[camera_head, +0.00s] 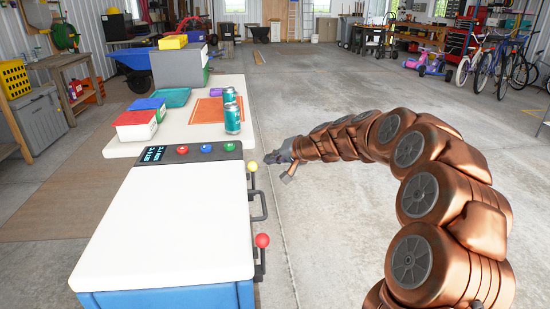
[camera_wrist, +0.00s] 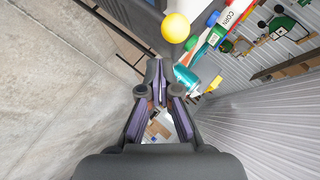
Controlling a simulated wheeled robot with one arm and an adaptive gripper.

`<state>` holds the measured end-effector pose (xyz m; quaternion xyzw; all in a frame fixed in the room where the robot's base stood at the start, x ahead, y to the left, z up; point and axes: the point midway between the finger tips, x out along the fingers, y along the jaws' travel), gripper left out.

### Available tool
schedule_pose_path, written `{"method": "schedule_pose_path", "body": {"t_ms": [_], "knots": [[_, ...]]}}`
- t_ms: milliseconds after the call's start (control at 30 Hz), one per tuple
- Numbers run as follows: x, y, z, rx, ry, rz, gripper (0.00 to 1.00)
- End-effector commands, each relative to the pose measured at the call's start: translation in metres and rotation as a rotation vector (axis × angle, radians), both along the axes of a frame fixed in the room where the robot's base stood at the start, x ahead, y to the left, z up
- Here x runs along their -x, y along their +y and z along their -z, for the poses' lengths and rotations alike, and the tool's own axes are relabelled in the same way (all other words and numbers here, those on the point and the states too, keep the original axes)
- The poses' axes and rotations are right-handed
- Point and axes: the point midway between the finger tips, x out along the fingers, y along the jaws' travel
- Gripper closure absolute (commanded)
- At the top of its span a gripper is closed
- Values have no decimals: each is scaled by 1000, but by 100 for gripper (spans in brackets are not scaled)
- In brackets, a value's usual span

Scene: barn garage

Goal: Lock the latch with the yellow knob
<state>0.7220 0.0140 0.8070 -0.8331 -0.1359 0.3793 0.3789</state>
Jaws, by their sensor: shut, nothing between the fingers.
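The latch with the yellow knob (camera_head: 252,166) is on the right side of the white-topped box (camera_head: 165,225), towards its far end. Its knob stands up at the top of a dark lever, with a dark handle bar (camera_head: 262,205) below it. In the wrist view the yellow knob (camera_wrist: 175,27) shows near the top, beyond the fingers. My gripper (camera_head: 288,167) is a little to the right of the yellow knob in the head view, apart from it. In the wrist view my gripper (camera_wrist: 160,100) is shut and empty.
A second latch with a red knob (camera_head: 262,240) is nearer on the same side. A panel with red, blue and green buttons (camera_head: 207,149) lies along the box's far edge. Teal cans (camera_head: 232,117) stand on the white table (camera_head: 190,138) behind. The floor to the right is open.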

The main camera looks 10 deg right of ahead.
Motion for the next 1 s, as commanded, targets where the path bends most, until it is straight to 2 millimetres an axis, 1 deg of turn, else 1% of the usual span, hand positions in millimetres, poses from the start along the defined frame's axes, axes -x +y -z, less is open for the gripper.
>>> {"method": "schedule_pose_path", "body": {"t_ms": [167,500,867,1000], "knots": [[0,0,-3,-1,0,-1,100],[0,1,-15,-2,1,-2,100],[0,0,-16,-2,1,-2,100],[0,-4,-24,-3,0,-2,100]]}}
